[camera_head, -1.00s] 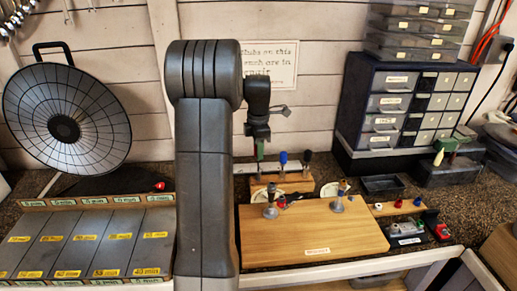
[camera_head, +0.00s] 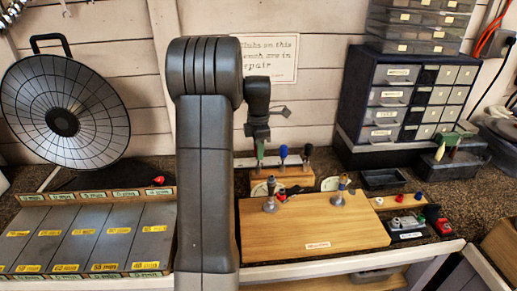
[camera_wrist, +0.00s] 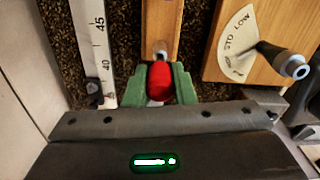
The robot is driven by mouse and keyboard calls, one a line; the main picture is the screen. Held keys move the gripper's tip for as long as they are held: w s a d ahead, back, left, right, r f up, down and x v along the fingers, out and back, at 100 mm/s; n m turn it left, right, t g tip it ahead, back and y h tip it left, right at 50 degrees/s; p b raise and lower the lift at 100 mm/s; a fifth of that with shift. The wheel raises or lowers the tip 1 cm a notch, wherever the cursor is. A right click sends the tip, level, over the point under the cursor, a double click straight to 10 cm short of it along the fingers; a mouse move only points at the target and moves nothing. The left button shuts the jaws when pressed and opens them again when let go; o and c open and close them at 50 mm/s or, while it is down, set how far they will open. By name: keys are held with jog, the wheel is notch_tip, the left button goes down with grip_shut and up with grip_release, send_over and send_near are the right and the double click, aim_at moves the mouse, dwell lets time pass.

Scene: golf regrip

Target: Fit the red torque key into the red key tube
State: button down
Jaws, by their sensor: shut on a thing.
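My gripper (camera_wrist: 159,70) is shut on the red torque key (camera_wrist: 159,84); its red handle sits between the two green fingers in the wrist view. In the head view my gripper (camera_head: 260,152) is above the left end of a small wooden rack (camera_head: 283,180), and the red handle is hidden there. A grey metal piece (camera_wrist: 160,48) shows just beyond the handle. I cannot tell whether the key's lower end touches the rack. I cannot make out the red key tube for certain; a red piece (camera_head: 442,226) stands at the bench's right.
A blue-handled tool (camera_head: 283,152) and a black-handled tool (camera_head: 308,150) stand upright on the rack. A wooden board (camera_head: 315,225) with two posts lies in front. A ruler (camera_wrist: 98,50) runs beside the rack. A drawer cabinet (camera_head: 400,105) stands at the back right.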

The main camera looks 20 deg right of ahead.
jog(key=shift+f, duration=0.4)
jog(key=c, duration=1.1)
grip_release()
jog(key=shift+r, duration=0.15)
notch_tip(320, 180, up, 14)
jog(key=shift+f+b, duration=0.2)
jog(key=shift+b, duration=0.55)
notch_tip(320, 180, down, 14)
jog(key=shift+r+p, duration=0.15)
jog(key=shift+p, duration=0.5)
jog(key=shift+r, duration=0.15)
jog(key=shift+r, duration=0.1)
